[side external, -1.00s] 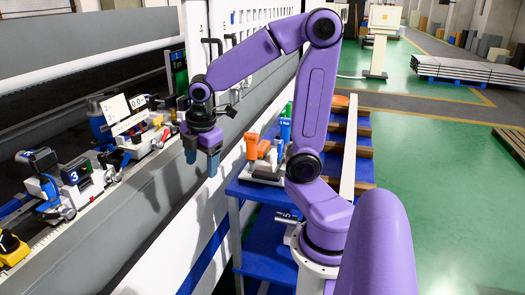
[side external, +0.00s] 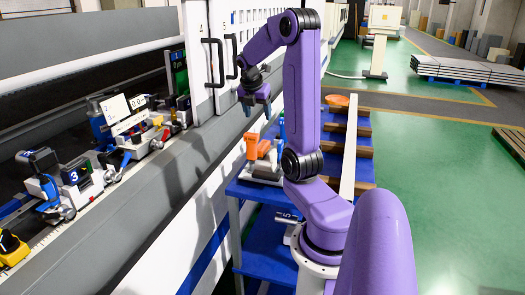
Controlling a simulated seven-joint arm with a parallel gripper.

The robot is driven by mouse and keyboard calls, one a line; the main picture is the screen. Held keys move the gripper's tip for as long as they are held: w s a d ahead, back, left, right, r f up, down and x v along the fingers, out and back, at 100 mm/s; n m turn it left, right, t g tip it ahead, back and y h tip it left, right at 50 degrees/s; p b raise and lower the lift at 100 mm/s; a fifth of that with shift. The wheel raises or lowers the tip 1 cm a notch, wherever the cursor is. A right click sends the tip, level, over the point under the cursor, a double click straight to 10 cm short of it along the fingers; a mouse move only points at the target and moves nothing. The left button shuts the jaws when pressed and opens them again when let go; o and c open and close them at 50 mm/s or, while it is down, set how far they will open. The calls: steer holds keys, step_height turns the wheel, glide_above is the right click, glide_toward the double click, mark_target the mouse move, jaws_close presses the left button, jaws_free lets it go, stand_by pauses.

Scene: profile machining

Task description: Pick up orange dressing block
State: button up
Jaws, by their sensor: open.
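An orange block (side external: 252,146) stands upright on a small rack on the blue cart, left of my arm's column. I take it to be the dressing block. My gripper (side external: 258,112) hangs above it and slightly to the right, pointing down. Its fingers are apart and empty, and there is a clear gap between them and the block. The lower part of the block is partly hidden among the other items on the rack.
The blue cart (side external: 238,190) also carries blue-and-white items (side external: 272,152) close to the orange block. The machine's white door with black handles (side external: 213,65) stands close left of my gripper. Machine fixtures (side external: 75,175) line the bed at left.

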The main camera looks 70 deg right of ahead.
glide_toward(263, 145)
steer(key=x, duration=0.5)
steer(key=shift+s+d+r, duration=0.15)
steer(key=shift+s+d, duration=0.1)
steer(key=shift+w+x, duration=0.15)
steer(key=shift+x, duration=1.25)
steer(key=shift+w+x, duration=0.15)
steer(key=shift+x, duration=1.25)
steer(key=shift+a, duration=0.1)
steer(key=c, duration=1.1)
